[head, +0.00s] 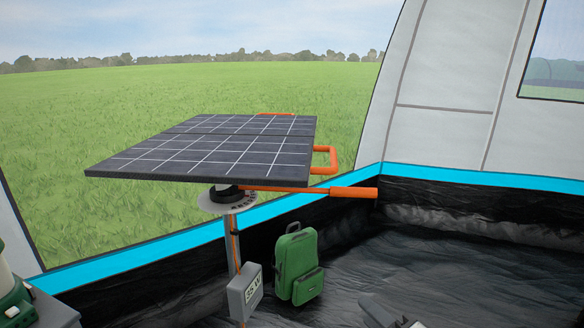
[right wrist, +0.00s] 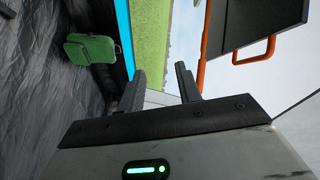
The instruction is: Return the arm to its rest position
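My right gripper (head: 388,314) shows only in part at the bottom edge of the head view, low over the dark tent floor. In the right wrist view its two dark fingers (right wrist: 160,76) stand apart with nothing between them, so it is open and empty. My left gripper is in neither view. A dark solar panel (head: 205,148) on a post, with an orange bar handle (head: 352,193), stands to the left of and beyond my right gripper. The panel's dark edge (right wrist: 258,22) also shows at the upper right of the right wrist view. The gripper does not touch it.
A green backpack (head: 298,262) stands on the tent floor (head: 450,260) beside the panel's post (head: 232,242), which carries a grey box (head: 244,291). A grey surface with a green item (head: 14,300) is at lower left. The floor at right is clear.

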